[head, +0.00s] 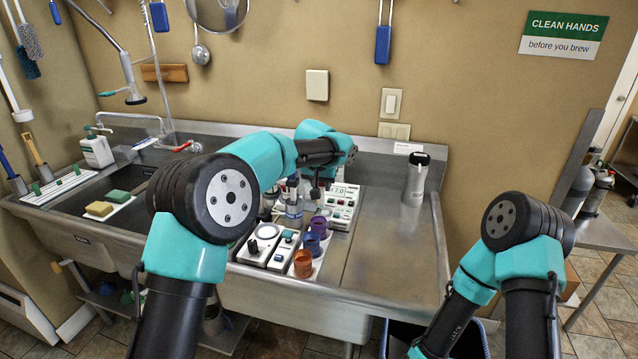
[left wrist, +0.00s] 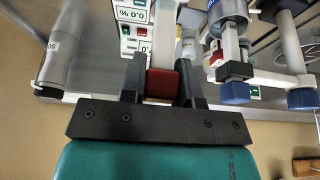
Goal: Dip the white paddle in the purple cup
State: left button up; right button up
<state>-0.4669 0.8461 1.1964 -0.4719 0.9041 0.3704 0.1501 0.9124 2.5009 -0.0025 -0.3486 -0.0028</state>
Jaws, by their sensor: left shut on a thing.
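My left gripper (head: 316,188) is above the work area in the head view, its fingertips small and partly hidden. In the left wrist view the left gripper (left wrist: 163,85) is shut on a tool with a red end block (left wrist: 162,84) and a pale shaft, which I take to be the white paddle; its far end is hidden. The purple cup (head: 318,224) stands at the back of a short row, with a blue-violet cup (head: 311,242) and an orange-brown cup (head: 302,263) in front of it. My right gripper is out of view.
White devices (head: 262,243) stand left of the cups. A meter with a display (head: 343,205) stands behind right. Blue-ended tools (left wrist: 236,92) hang near the left gripper. A steel bottle (head: 416,180) stands on the right counter. The counter in front of the bottle is clear.

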aim_at(319, 207)
pick_arm(q)
jog(key=shift+w+a, duration=0.25)
jog(key=shift+a, duration=0.15)
jog(key=shift+f, duration=0.25)
jog(key=shift+f, duration=4.75)
jog(key=shift+r, duration=0.1)
notch_tip(319, 207, up, 8)
